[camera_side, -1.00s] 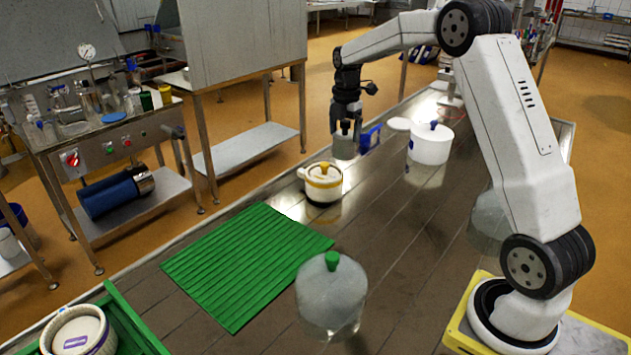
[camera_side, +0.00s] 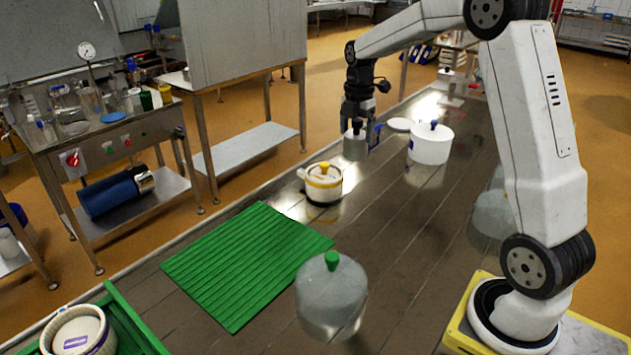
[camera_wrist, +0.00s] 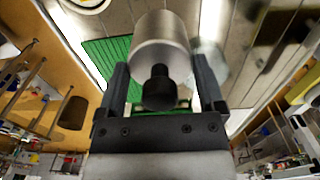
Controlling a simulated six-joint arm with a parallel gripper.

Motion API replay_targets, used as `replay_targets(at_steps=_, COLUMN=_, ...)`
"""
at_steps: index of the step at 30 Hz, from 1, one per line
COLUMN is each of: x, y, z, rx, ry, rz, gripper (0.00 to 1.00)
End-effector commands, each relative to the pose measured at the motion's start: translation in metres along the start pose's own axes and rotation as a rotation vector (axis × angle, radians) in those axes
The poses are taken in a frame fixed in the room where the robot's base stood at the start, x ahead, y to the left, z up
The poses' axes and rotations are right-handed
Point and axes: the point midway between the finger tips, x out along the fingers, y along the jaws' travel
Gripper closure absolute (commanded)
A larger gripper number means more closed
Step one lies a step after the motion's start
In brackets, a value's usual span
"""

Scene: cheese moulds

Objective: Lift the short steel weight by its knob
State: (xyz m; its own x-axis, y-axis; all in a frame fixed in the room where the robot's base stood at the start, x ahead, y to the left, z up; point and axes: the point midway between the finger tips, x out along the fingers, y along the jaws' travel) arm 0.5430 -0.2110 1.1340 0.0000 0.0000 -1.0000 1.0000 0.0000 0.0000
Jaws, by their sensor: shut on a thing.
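The short steel weight (camera_side: 355,148) is a grey cylinder under my gripper (camera_side: 356,126) in the side view. In the wrist view the weight (camera_wrist: 163,40) points away from the camera, with its black knob (camera_wrist: 159,88) towards my palm. The two dark fingers of my gripper (camera_wrist: 160,75) stand on either side of the knob, their tips close to the weight's sides. My gripper is shut on the weight; the exact contact is hard to see. The weight hangs upright in the side view; its height above the table cannot be told.
A white pot with a yellow knob (camera_side: 323,186) stands left of the weight. A green mat (camera_side: 245,262), a clear mould with a green knob (camera_side: 331,300) and a green tray (camera_side: 137,322) are nearer.

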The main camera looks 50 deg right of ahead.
Motion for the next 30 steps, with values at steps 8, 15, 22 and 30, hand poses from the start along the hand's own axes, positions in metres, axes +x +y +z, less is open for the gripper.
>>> replay_targets(at_steps=8, x=-0.001, y=0.001, z=0.000, rx=0.000, ry=-0.001, rz=0.003, gripper=1.00)
replay_targets(at_steps=15, x=-0.007, y=0.001, z=0.000, rx=0.000, ry=-0.002, rz=0.004, gripper=1.00)
replay_targets(at_steps=22, x=-0.017, y=0.001, z=0.000, rx=0.000, ry=-0.002, rz=0.004, gripper=1.00)
replay_targets(at_steps=30, x=-0.028, y=0.001, z=0.000, rx=0.000, ry=-0.002, rz=0.004, gripper=1.00)
